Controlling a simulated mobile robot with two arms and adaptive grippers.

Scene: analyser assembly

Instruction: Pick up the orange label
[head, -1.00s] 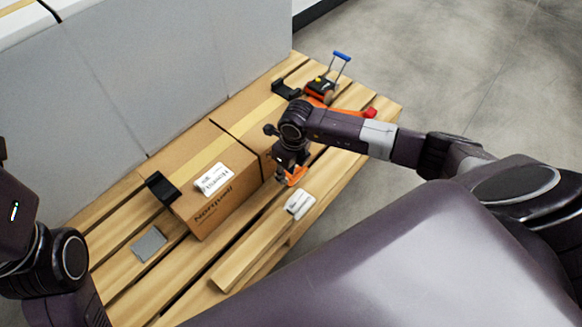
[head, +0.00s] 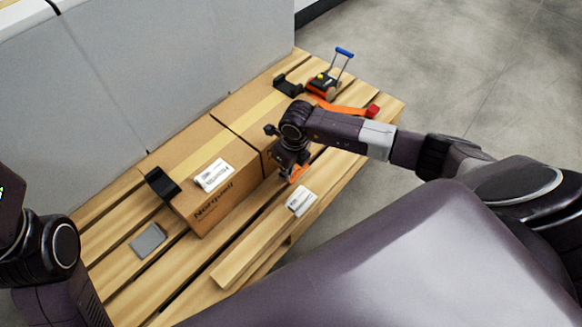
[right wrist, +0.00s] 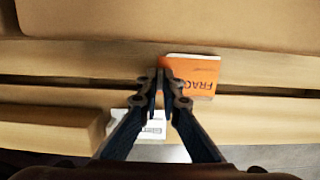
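The orange label (right wrist: 198,74), with dark "FRAG" lettering upside down, is by the fingertips in the right wrist view. In the head view only a bit of the orange label (head: 299,173) shows below my right gripper (head: 285,172). In the right wrist view the fingertips of my right gripper (right wrist: 160,82) are close together at the label's left edge. I cannot tell whether the label's edge is between them. Part of my left arm shows at the left of the head view, but its gripper is out of view.
Two cardboard boxes (head: 222,205) stand on the wooden pallet (head: 240,268), close behind my right gripper. A white label (head: 301,201) lies in front of it.

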